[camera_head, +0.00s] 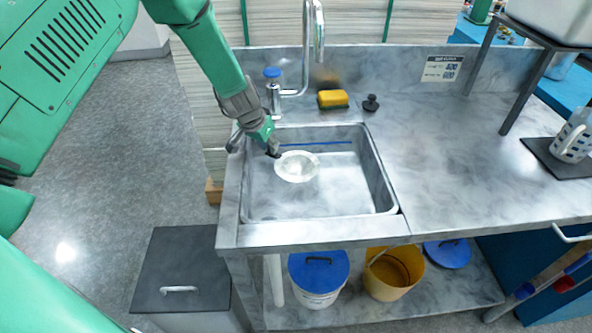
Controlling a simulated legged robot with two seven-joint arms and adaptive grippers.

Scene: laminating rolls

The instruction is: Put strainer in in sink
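A pale, round, dish-like piece that looks like the strainer (297,167) shows inside the metal sink (345,207), left of its middle and towards the back. My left gripper (273,152) points down over the sink's back left part. Its dark fingertips are at the upper left edge of the strainer. The fingers look close together, but I cannot tell whether they grip the rim or are only beside it. I also cannot tell whether the strainer rests on the sink floor. My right gripper is not in view.
A faucet (318,35), a yellow sponge (333,99) and a small black knobbed piece (371,103) stand behind the sink. The counter (460,160) to the right is largely clear. A white perforated holder (574,138) stands at far right. Buckets sit below.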

